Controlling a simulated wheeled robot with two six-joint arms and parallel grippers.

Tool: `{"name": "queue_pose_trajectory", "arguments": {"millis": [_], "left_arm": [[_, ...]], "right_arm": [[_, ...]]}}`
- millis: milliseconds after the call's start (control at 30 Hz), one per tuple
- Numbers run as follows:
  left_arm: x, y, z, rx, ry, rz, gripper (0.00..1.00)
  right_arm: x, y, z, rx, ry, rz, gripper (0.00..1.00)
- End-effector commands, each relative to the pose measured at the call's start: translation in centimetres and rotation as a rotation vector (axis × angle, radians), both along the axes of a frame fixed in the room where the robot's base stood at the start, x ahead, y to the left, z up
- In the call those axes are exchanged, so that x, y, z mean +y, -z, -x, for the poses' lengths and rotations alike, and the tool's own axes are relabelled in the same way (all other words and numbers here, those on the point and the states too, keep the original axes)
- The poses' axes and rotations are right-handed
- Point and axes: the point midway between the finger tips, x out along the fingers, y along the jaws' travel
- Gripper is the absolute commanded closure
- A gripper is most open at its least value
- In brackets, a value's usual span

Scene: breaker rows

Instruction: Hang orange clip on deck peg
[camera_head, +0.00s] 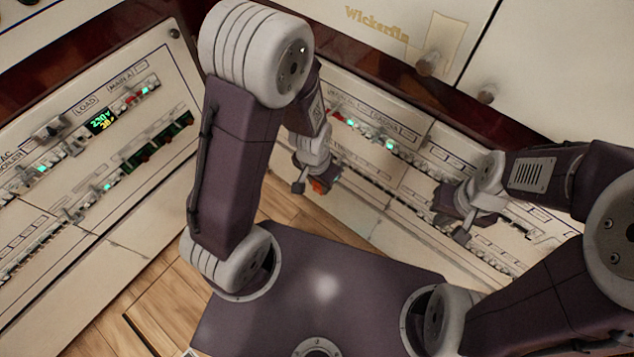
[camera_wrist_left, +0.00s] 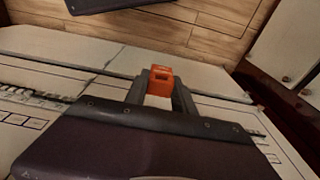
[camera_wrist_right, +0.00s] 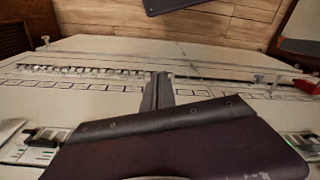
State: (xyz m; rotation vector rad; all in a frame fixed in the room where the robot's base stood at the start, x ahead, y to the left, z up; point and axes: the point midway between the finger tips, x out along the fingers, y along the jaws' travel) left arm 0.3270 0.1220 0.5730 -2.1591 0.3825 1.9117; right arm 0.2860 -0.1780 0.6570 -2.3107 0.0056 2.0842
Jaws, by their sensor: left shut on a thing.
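My left gripper (camera_head: 309,188) is shut on the orange clip (camera_head: 320,186), in front of the middle breaker panel. In the left wrist view the clip (camera_wrist_left: 160,82) sits between the two fingertips (camera_wrist_left: 160,90), its top standing out beyond them. My right gripper (camera_head: 462,235) is at the right part of the same panel. In the right wrist view its two fingers (camera_wrist_right: 161,88) are together with nothing visible between them. I cannot make out which part is the deck peg.
A breaker panel with a lit display (camera_head: 101,122) stands at left. Two round knobs (camera_head: 428,64) (camera_head: 487,94) stick out of cream cabinet fronts above the middle panel. A red part (camera_wrist_right: 259,79) shows on the panel in the right wrist view. Wooden floor (camera_head: 284,206) lies below.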

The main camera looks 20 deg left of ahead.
Motion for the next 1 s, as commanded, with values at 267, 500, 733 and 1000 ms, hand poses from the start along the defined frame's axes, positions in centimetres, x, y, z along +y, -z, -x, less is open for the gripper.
{"name": "queue_pose_trajectory", "arguments": {"millis": [267,500,733,1000], "left_arm": [[-1.1,-0.3,-3.0,0.0,-0.001,0.0,1.0],[-1.5,-0.1,-4.2,0.0,-0.001,0.0,1.0],[-1.6,0.0,-4.3,0.0,-0.002,0.0,1.0],[-1.6,0.0,-4.3,0.0,-0.002,0.0,1.0]], "right_arm": [[0.0,-2.1,0.0,0.0,0.0,0.0,1.0],[0.0,-2.6,0.0,0.0,0.0,0.0,1.0],[0.0,-2.6,0.0,0.0,0.0,0.0,1.0],[0.0,-2.6,0.0,0.0,0.0,0.0,1.0]]}}
